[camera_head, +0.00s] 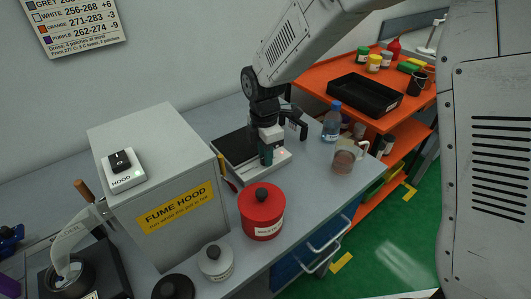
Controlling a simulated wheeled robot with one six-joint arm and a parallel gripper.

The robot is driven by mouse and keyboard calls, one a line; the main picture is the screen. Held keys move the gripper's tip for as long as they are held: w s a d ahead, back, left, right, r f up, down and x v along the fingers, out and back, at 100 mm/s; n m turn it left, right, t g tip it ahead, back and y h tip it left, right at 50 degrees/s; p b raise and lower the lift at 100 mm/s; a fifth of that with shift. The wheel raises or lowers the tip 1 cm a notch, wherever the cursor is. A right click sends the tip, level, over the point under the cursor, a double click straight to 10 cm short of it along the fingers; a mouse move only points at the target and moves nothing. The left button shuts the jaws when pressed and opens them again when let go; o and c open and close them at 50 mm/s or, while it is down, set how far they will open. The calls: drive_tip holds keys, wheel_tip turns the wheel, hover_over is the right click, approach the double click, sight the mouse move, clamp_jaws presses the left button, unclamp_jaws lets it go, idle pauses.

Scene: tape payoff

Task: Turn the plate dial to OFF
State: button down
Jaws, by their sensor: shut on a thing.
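A hot plate with a black top (232,147) and a pale front body (246,177) sits on the grey bench in the middle of the view. My gripper (267,158) points down at the right part of its front edge, with dark teal fingertips close together. The fingers are shut on what appears to be the plate dial, which they hide. I cannot read the dial's setting or its OFF mark. A small green light shows just right of the fingers.
A grey fume hood box (185,240) with a HOOD switch (121,162) stands left. A red canister (261,211) stands in front of the plate. A glass beaker (344,162) and a water bottle (331,122) stand right. A black tray (364,96) lies on the orange cart.

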drive_tip(key=c, duration=1.2)
unclamp_jaws()
